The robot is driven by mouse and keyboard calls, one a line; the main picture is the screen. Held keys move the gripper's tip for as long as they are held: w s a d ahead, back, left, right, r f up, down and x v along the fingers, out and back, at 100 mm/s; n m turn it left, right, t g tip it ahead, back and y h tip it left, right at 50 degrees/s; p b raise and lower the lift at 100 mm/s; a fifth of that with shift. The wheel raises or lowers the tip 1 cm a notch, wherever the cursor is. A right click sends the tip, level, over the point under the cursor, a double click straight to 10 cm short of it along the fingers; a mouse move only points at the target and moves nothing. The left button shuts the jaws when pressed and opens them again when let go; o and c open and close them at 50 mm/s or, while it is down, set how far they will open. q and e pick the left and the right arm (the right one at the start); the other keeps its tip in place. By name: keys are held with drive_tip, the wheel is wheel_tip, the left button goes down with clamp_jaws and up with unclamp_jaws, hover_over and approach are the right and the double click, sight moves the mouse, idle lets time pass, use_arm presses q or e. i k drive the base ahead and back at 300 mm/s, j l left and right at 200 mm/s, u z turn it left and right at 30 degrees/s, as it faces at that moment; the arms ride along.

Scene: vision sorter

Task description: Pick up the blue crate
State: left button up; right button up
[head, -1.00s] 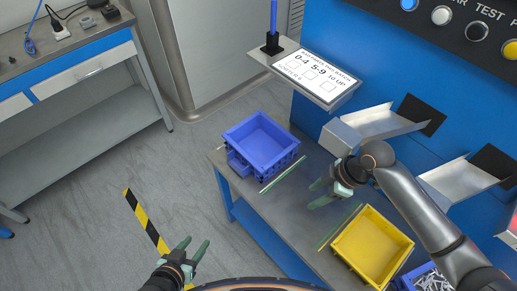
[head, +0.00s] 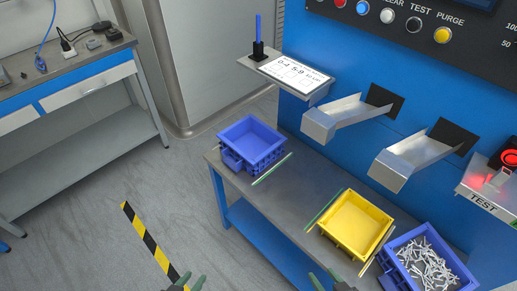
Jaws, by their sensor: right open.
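An empty blue crate (head: 236,160) sits upright on the left end of the grey bench (head: 275,200). A second blue crate (head: 386,257), holding many metal screws, stands at the lower right. My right gripper (head: 326,279) shows at the bottom edge, open and empty, left of the yellow crate and well below the empty blue crate. My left gripper (head: 190,281) shows only its fingertips at the bottom edge, spread apart with nothing between them, over the floor. Most of both grippers is cut off by the frame.
A yellow crate (head: 338,236) stands on the bench between the blue crates, with thin green strips (head: 272,168) beside them. Metal chutes (head: 335,117) stick out of the blue panel above. The bench between empty and yellow crates is clear.

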sight(250, 144)
drive_tip(key=i+j+z, duration=0.15)
drive_tip(key=z, duration=0.35)
drive_tip(key=j+z, duration=0.25)
drive_tip(key=z, duration=0.25)
drive_tip(key=i+j+z, duration=0.2)
drive_tip(key=j, duration=0.25)
drive_tip(key=j+z, duration=0.2)
drive_tip(key=j, duration=0.25)
